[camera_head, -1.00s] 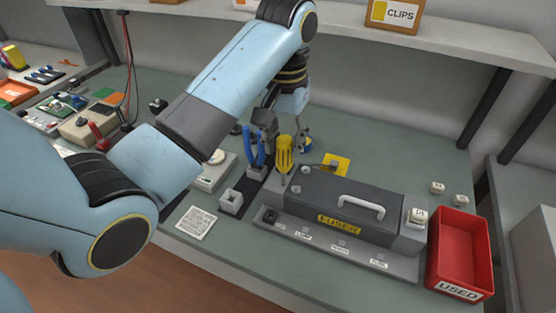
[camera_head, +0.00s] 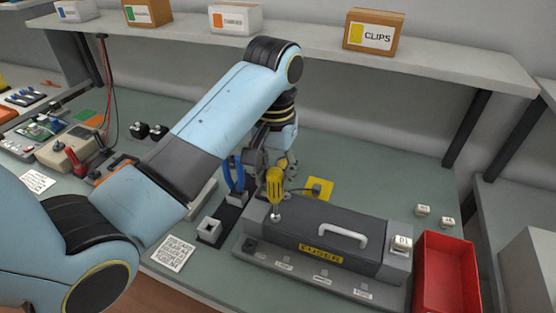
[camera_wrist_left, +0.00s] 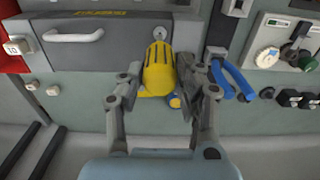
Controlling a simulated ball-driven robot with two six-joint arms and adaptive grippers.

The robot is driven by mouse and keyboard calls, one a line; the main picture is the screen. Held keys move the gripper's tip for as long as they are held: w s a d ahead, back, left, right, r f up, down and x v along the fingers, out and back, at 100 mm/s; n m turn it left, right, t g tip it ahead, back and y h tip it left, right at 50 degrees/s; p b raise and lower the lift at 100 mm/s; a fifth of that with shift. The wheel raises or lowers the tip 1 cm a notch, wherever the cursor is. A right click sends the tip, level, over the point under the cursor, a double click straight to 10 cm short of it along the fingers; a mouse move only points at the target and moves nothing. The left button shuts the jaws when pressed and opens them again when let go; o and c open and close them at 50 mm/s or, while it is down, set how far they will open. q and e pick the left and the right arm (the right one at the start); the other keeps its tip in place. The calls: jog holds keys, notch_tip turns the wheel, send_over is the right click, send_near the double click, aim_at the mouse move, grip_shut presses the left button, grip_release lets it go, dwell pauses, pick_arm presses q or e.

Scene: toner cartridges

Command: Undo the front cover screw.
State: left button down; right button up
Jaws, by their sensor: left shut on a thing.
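My left gripper (camera_head: 272,168) is shut on the yellow handle of a screwdriver (camera_head: 275,188). The handle also shows between the fingers in the left wrist view (camera_wrist_left: 158,72). The screwdriver stands about upright over the left end of the dark grey fuser unit (camera_head: 335,228), which has a white handle and a yellow FUSER label. Its lower end is at a small round screw-like spot (camera_head: 275,216) on the unit's top. I cannot tell whether the tip is seated in it. The wrist view hides the tip behind the handle. My right gripper is not in view.
Blue-handled pliers (camera_head: 236,176) stand in a holder just left of the gripper. An empty square holder (camera_head: 209,230) is in front of them. A yellow pad (camera_head: 319,188) lies behind the unit. A red bin (camera_head: 446,270) stands at the right. A shelf with boxes runs along the back.

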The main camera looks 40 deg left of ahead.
pick_arm(q)
jog(key=m, duration=0.4)
jog(key=shift+m, duration=0.3)
jog(key=m, duration=1.1)
jog(key=shift+m, duration=0.3)
jog(key=shift+f, duration=0.9)
dwell(0.4)
jog(key=n, duration=0.7)
